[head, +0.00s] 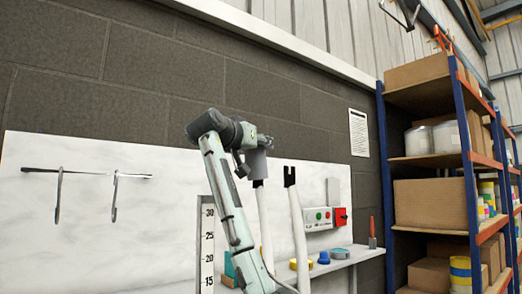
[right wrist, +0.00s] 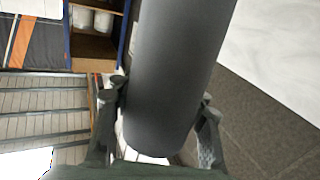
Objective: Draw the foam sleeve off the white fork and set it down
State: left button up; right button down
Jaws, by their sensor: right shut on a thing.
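The white fork (head: 299,240) stands upright with two white prongs; its right prong ends in a bare black notched tip. The foam sleeve (head: 258,165) is a short grey cylinder at the top of the left prong (head: 264,225). Part of a dark tip shows just below the sleeve; I cannot tell whether the sleeve still surrounds its upper end. My right gripper (head: 243,160) is shut on the sleeve from the left. In the right wrist view the sleeve (right wrist: 172,70) fills the space between both fingers. My left gripper is not in view.
A white wall panel (head: 120,240) with two hooks (head: 115,195) is behind. A ledge (head: 350,256) carries a blue round item (head: 324,257), a yellow one and a red-topped tool. A control box (head: 319,218) is behind the fork. Shelving with cartons (head: 430,204) stands right. Space above the fork is clear.

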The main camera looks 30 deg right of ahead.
jog(key=shift+w+r, duration=0.1)
jog(key=shift+r, duration=1.25)
jog(key=shift+r, duration=0.15)
jog(key=shift+r, duration=1.95)
jog(key=s+b, duration=0.5)
jog(key=s, duration=0.3)
jog(key=shift+d+b, duration=0.4)
